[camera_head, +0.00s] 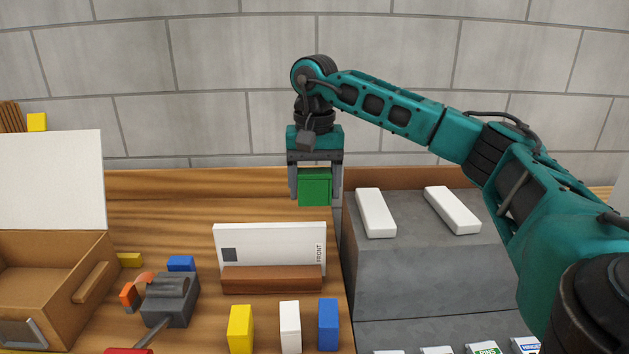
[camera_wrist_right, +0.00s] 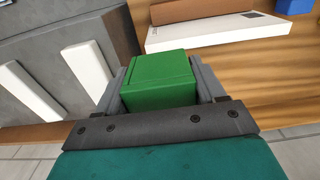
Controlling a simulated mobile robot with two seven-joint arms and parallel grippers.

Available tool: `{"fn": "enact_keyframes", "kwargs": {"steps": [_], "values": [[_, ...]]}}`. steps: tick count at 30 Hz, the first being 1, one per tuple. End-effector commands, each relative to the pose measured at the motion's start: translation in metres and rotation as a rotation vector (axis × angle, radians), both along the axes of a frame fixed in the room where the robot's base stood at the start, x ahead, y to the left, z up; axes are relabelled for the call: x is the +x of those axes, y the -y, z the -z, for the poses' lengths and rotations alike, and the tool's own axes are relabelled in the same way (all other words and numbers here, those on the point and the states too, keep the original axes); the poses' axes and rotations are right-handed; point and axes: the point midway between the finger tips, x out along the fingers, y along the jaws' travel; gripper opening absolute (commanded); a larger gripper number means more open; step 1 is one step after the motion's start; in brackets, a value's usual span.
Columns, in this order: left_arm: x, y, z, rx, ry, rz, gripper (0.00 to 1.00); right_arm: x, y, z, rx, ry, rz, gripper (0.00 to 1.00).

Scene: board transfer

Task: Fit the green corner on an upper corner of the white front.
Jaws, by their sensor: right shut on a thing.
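The green corner (camera_head: 314,188) is a green block held between the fingers of my right gripper (camera_head: 316,186). In the right wrist view the green corner (camera_wrist_right: 160,80) sits between both fingers of the right gripper (camera_wrist_right: 160,88). The white front (camera_head: 272,246) is a white panel marked "FRONT" with a dark square at its left, standing upright in a brown wooden holder (camera_head: 273,279). The right gripper is above the panel's upper right corner in the head view, with a gap between block and panel. The white front (camera_wrist_right: 215,35) also shows in the right wrist view. My left gripper is out of view.
A grey block (camera_head: 425,260) with two white bars (camera_head: 376,212) (camera_head: 452,210) stands right of the panel. Yellow (camera_head: 240,328), white (camera_head: 290,328) and blue (camera_head: 328,325) blocks stand in front. A grey clamp-like tool (camera_head: 170,299) and a brown box (camera_head: 60,280) are at left.

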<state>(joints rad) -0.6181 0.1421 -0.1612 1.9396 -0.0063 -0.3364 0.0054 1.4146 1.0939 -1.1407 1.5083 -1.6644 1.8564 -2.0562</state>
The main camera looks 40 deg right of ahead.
Motion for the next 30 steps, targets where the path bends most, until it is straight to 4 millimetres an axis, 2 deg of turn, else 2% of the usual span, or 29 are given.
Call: {"fn": "enact_keyframes", "kwargs": {"steps": [30], "values": [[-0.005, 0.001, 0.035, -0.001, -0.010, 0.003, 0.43, 0.000, 0.000, 0.064, 0.000, -0.001, 0.000, 0.40]]}}
